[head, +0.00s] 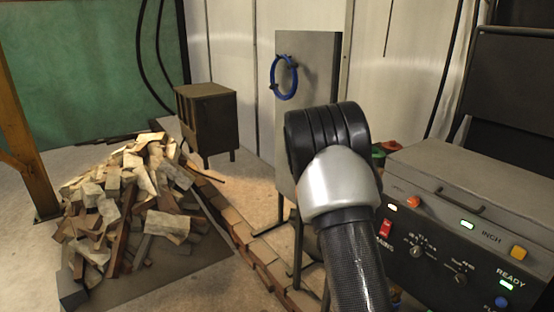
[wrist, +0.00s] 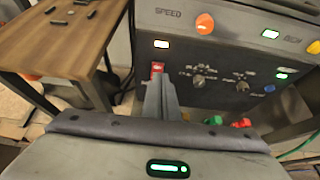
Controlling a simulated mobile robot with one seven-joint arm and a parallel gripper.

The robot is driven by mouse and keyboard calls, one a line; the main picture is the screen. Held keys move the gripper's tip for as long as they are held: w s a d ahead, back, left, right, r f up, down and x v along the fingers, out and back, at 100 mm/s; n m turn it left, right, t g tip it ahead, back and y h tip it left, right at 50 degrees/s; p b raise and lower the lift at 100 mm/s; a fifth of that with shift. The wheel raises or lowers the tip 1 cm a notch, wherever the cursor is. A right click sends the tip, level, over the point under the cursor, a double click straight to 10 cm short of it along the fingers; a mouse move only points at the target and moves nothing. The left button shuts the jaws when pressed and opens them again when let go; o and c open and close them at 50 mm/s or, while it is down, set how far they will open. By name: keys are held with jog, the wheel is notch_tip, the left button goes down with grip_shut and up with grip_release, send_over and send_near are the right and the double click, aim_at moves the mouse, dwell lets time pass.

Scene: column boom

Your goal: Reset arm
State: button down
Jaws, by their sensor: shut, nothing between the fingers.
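My gripper shows in the wrist view (wrist: 160,86) with its grey fingers together and nothing between them. The fingertips point at the control panel (wrist: 225,55), just below a red rocker switch (wrist: 157,68). I cannot tell whether they touch the panel. In the head view my arm's black and silver links fill the middle, and my gripper is hidden behind them. The panel (head: 440,262) stands at the right there, with the red switch (head: 386,228), an orange knob (head: 413,202), lit green INCH and READY lamps, a yellow button (head: 519,252) and a blue button (head: 501,302).
A wooden-topped table (wrist: 65,40) is close at the left in the wrist view. Red and green parts (wrist: 238,123) lie beyond my gripper. A wood pile (head: 130,205), dark cabinet (head: 206,120) and grey board with a blue ring (head: 285,77) stand left of my arm.

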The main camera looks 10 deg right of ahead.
jog(key=s+a+r+m+g+y, duration=0.1)
jog(key=s+a+r+m+y, duration=0.1)
jog(key=s+a+r+m, duration=0.4)
jog(key=s+a+r+m+g+y, duration=0.1)
jog(key=s+a+r+m+y, duration=0.15)
jog(key=s+r+m, duration=0.55)
jog(key=s+a+r+m+t+y, duration=0.35)
jog(key=s+a+m+y, duration=0.4)
jog(key=s+a, duration=1.1)
notch_tip(320, 180, up, 17)
jog(key=a+p, duration=0.1)
jog(key=p, duration=1.5)
jog(key=shift+w+a+m+h, duration=0.2)
jog(key=shift+a+m+h, duration=0.15)
jog(key=shift+m, duration=0.1)
jog(key=shift+g, duration=0.25)
